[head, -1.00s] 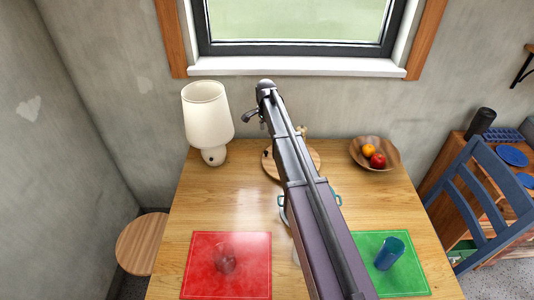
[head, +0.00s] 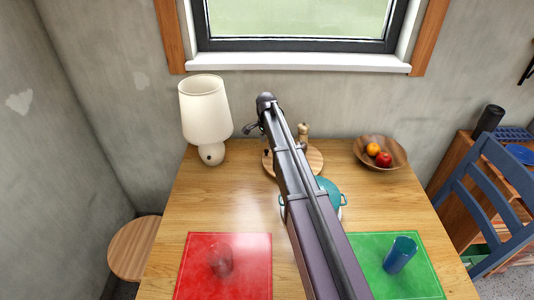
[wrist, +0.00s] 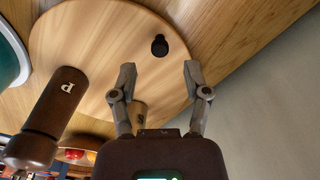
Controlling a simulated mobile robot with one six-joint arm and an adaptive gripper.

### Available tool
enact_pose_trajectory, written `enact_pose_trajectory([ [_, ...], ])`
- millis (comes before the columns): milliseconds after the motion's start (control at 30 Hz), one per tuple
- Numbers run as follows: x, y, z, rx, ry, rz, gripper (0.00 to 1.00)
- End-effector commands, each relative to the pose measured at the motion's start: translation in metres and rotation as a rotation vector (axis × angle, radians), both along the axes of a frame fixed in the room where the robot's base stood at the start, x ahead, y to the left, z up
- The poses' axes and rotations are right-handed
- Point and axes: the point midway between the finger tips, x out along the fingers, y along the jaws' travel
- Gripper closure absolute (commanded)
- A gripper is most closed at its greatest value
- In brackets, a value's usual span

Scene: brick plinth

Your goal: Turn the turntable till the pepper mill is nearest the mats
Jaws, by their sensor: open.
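The round wooden turntable (head: 314,161) is at the back middle of the table, partly hidden by my arm in the head view; it fills much of the wrist view (wrist: 90,45). A dark brown mill marked P (wrist: 58,103), the pepper mill, stands on it at left in the wrist view; my arm hides it in the head view. A black knob (wrist: 160,45) sticks up near the turntable's rim. My gripper (wrist: 160,68) is open, its fingertips either side of the knob in the picture; contact is not visible. The red mat (head: 225,285) and green mat (head: 425,275) lie at the front.
A light wooden mill (head: 303,132) stands at the turntable's back right. A teal pot (head: 328,190) is just in front of it. A lamp (head: 206,115) stands at left, a fruit bowl (head: 395,150) at right. Cups stand on the mats. The wall is close behind.

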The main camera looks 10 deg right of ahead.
Motion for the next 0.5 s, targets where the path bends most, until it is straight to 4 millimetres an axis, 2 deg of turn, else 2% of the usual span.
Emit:
enact_pose_trajectory([
  [33, 0.0, 0.0, -0.008, 0.0, 0.0, 0.0, 0.39],
  [200, 0.0, 0.0, -0.021, 0.0, 0.0, -0.001, 0.39],
  [500, 0.0, -0.001, -0.034, 0.0, 0.0, -0.001, 0.39],
])
